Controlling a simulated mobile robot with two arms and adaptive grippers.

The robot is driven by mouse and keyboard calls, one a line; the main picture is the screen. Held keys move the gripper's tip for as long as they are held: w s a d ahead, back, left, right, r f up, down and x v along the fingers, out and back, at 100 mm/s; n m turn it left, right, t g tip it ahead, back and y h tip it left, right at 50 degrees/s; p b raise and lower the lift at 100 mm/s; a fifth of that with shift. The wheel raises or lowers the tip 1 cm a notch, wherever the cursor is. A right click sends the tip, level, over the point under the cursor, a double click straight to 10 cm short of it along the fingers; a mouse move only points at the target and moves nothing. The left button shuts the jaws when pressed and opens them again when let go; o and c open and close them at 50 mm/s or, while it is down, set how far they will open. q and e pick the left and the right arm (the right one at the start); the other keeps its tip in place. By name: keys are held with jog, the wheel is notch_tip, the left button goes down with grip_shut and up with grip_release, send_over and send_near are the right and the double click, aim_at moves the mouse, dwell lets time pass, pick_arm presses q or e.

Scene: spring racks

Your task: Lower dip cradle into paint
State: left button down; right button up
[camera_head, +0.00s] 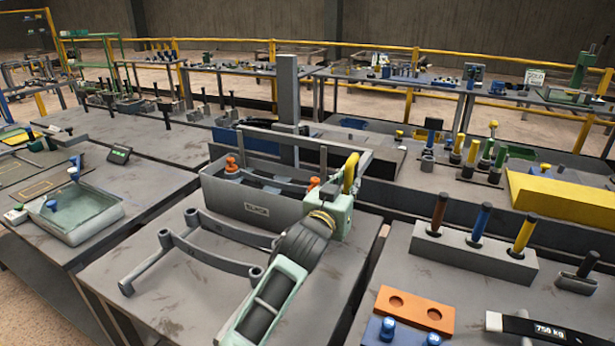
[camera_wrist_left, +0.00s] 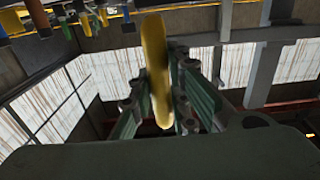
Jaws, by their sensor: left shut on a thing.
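My left gripper (camera_head: 348,186) is shut on a yellow handle (camera_head: 352,168) at the right end of the grey tank. The yellow handle also shows upright between the fingers (camera_wrist_left: 160,90) in the left wrist view. The open grey tank (camera_head: 258,212) has a label on its front. A dark curved bar with orange end pieces (camera_head: 231,165) lies at or just inside the tank's rim, below a grey overhead bar (camera_head: 300,137). My gripper and arm hide the tank's right end. I cannot make out the paint level or how the handle joins the cradle.
A grey curved rack (camera_head: 190,255) stands in front of the tank. A tall grey post (camera_head: 288,85) rises behind it. A glass-like tray (camera_head: 75,215) is on the left table. An orange block (camera_head: 415,310) and a peg block (camera_head: 470,250) are on the right table.

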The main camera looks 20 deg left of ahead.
pick_arm(q)
jog(key=shift+f+b, duration=1.25)
jog(key=shift+f, duration=1.3)
jog(key=shift+d+f, duration=0.1)
jog(key=shift+f, duration=0.25)
jog(key=c, duration=1.9)
grip_release()
jog(key=o, duration=0.5)
jog(key=shift+r, duration=0.3)
jog(key=shift+o, duration=0.2)
jog(key=shift+r, duration=0.1)
jog(key=shift+s+r, duration=0.1)
jog(key=shift+s, duration=0.05)
